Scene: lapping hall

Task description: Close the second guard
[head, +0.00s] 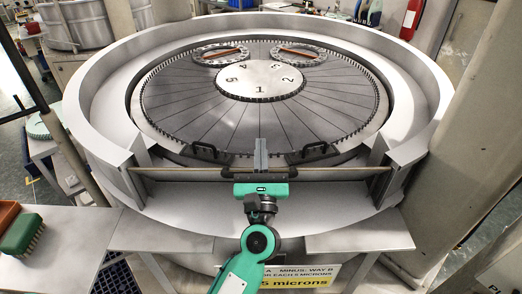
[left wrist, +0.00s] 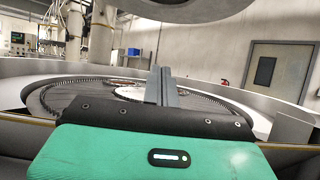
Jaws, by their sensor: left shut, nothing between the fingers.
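The large round lapping machine (head: 101,92) fills the head view, its rim open at the front. A thin brownish bar (head: 165,171) spans this front gap, between the rim's two grey ends. I cannot tell which part is the second guard. My left gripper (head: 261,150) is shut and empty, with its fingers pointing over the middle of the bar, between the handles. Its closed fingers also show in the left wrist view (left wrist: 161,86). My right gripper is not in view.
The segmented plate (head: 180,100) has a numbered centre disc (head: 260,82) and two ring-shaped carriers at its far side. A side table (head: 70,245) with a green brush (head: 22,235) stands at the left. A pillar (head: 455,130) stands close at the right.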

